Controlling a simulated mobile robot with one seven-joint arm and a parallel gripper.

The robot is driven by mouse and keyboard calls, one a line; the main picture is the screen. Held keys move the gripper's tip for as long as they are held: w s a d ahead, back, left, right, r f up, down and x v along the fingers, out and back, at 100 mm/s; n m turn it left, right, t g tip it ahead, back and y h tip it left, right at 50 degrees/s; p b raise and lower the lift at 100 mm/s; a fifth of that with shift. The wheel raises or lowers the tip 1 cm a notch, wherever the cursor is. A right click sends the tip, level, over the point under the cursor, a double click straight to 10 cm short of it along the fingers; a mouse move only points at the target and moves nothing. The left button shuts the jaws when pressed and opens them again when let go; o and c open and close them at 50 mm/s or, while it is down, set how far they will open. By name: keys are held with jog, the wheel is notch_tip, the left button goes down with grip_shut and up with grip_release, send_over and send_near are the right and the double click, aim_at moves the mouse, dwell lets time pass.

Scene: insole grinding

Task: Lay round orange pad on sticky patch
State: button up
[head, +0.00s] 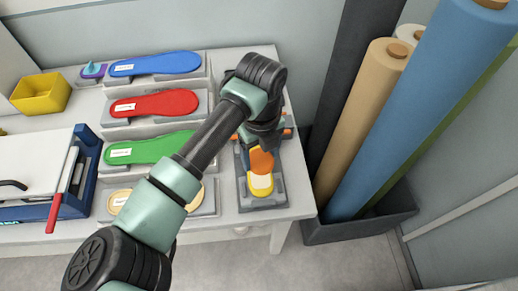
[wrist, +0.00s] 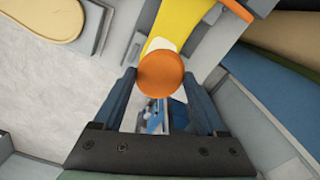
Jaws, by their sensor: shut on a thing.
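The round orange pad (wrist: 161,76) is held between the two blue fingertips of my gripper (wrist: 159,84). In the head view the pad (head: 262,161) hangs at the end of my gripper (head: 257,155), over the yellow insole (head: 261,193). The yellow insole also shows in the wrist view (wrist: 184,22), behind the pad. A whitish patch (wrist: 160,45) on it shows just past the pad's edge, partly covered by the pad. It also shows in the head view (head: 261,181). I cannot tell whether the pad touches the patch.
The insole lies in a grey holder (head: 280,199) at the table's right end. Blue (head: 155,64), red (head: 155,104) and green (head: 155,148) insoles lie to the left. A yellow bin (head: 41,93) stands far left. Tall rolls (head: 420,110) stand in a dark bin beside the table.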

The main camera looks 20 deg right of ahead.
jog(key=b, duration=0.5)
send_over(261, 178)
notch_tip(261, 178, down, 6)
jog(key=shift+r, duration=0.15)
jog(key=shift+f, duration=0.6)
jog(key=shift+p, duration=0.35)
jog(key=shift+f, duration=0.3)
dwell(1.6)
jog(key=o, duration=1.2)
jog(key=shift+o, duration=0.2)
